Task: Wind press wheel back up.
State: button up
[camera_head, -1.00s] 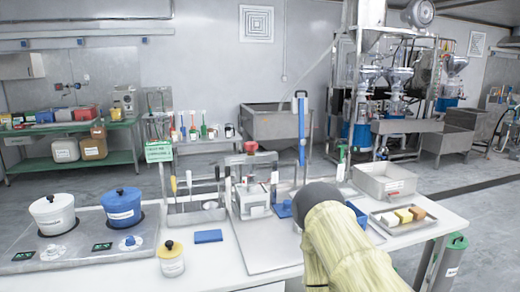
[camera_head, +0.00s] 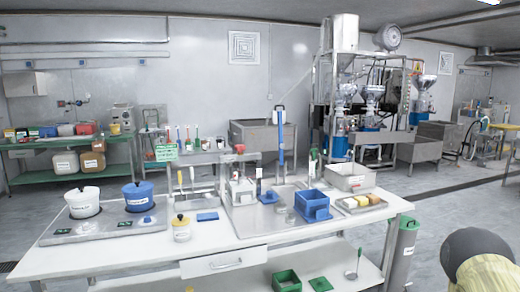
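A small metal press-like frame (camera_head: 242,188) with a red part (camera_head: 239,149) on top stands on the table's steel tray, left of the tall blue upright (camera_head: 280,140). The red part is too small to tell whether it is a wheel or how far it is wound. My arm shows at the bottom right as a dark joint and a pale yellow sleeve, well away from the press. My gripper is not in view.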

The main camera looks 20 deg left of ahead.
aim_at(239, 148)
jog(key=u, duration=0.55)
jog(key=i, duration=0.75)
jog(key=u, duration=0.55)
